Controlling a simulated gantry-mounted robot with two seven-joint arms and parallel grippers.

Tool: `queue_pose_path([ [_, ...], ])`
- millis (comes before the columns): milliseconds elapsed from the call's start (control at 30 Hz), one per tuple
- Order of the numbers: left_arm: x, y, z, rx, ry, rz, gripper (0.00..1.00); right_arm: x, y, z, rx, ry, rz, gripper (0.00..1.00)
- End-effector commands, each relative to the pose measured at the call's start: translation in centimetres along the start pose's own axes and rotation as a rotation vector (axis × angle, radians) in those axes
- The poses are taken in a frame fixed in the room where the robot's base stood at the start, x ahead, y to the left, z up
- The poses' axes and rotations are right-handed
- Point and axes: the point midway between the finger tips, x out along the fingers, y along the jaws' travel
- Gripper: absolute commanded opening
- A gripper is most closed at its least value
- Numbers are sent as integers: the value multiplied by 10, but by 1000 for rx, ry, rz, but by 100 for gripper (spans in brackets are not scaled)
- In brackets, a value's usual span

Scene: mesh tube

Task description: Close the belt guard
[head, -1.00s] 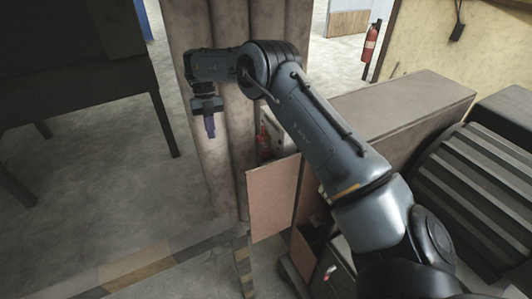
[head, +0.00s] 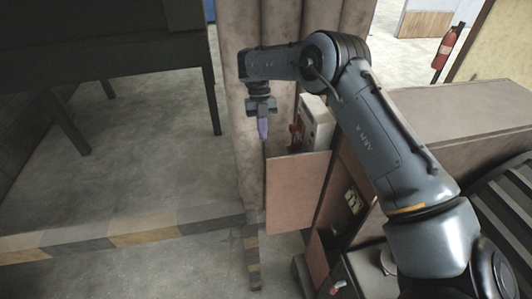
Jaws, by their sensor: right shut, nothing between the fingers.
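A flat reddish-brown panel (head: 297,192), which seems to be the belt guard, stands swung out from the side of a brown cabinet. A gap behind it shows the cabinet's inside. My right gripper (head: 263,130) points down with its purple fingertips shut and empty. In the picture it is just above the panel's upper left corner. I cannot tell whether it touches the panel. My right arm covers part of the cabinet. My left gripper is not in view.
A white box with red parts (head: 316,122) sits behind the panel. The brown cabinet (head: 455,120) fills the right. A ribbed dark machine part (head: 505,205) is at the right edge. Striped floor edging (head: 140,235) crosses the lower left. Open floor (head: 130,150) lies left.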

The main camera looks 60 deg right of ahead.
Motion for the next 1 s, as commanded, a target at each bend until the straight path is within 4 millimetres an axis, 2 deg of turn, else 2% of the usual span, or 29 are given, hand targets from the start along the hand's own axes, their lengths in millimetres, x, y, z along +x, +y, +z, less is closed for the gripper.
queue_pose_path([
  [133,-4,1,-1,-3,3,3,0,28,0,-1,-1,3,2,0],
  [300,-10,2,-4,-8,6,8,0,32,1,-20,-3,1,4,0],
  [500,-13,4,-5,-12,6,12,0,38,0,-33,-1,0,3,0],
  [1000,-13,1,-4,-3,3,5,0,41,0,-38,-1,-1,1,0],
])
